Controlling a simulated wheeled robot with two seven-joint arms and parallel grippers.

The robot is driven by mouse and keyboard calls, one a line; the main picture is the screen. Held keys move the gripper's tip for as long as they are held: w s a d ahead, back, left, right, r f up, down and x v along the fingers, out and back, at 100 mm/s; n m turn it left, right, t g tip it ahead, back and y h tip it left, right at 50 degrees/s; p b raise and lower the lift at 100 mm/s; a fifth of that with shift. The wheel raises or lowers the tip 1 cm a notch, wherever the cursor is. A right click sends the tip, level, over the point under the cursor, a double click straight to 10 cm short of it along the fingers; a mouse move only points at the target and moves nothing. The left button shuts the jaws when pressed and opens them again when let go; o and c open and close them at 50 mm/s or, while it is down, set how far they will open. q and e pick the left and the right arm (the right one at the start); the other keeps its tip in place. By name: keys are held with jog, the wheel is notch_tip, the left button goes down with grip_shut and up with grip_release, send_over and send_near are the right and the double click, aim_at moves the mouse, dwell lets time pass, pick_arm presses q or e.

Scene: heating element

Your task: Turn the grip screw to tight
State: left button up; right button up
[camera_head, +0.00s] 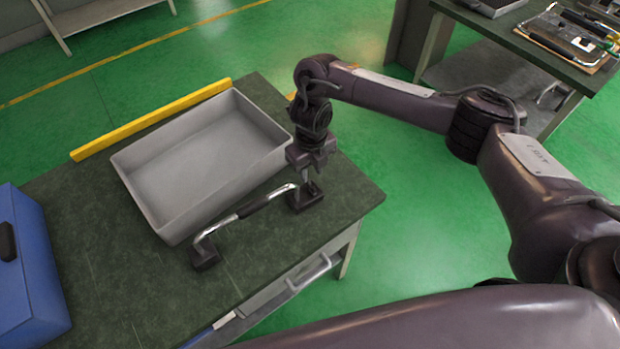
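A bent silver bar (284,190) with a dark sleeve in its middle stands on the dark green worktable (100,230). It has a black block foot (205,257) at its left end and another black foot (304,198) at its right end. My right gripper (307,178) points down right above the right foot, close to or touching it. I cannot make out a separate grip screw; it may be hidden at the gripper. The fingertips are too small to tell whether they are open or shut. My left gripper is not in view.
A grey open tray (200,160) lies empty behind the bar, with a yellow strip (150,120) along the table's back. A blue box (28,275) stands at the left. The table's front edge has a drawer with a handle (315,273). Another table (500,35) is at upper right.

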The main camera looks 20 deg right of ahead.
aim_at(311, 184)
notch_tip(311, 184, down, 4)
jog(key=shift+s+r, duration=0.1)
jog(key=shift+f, duration=0.55)
grip_shut()
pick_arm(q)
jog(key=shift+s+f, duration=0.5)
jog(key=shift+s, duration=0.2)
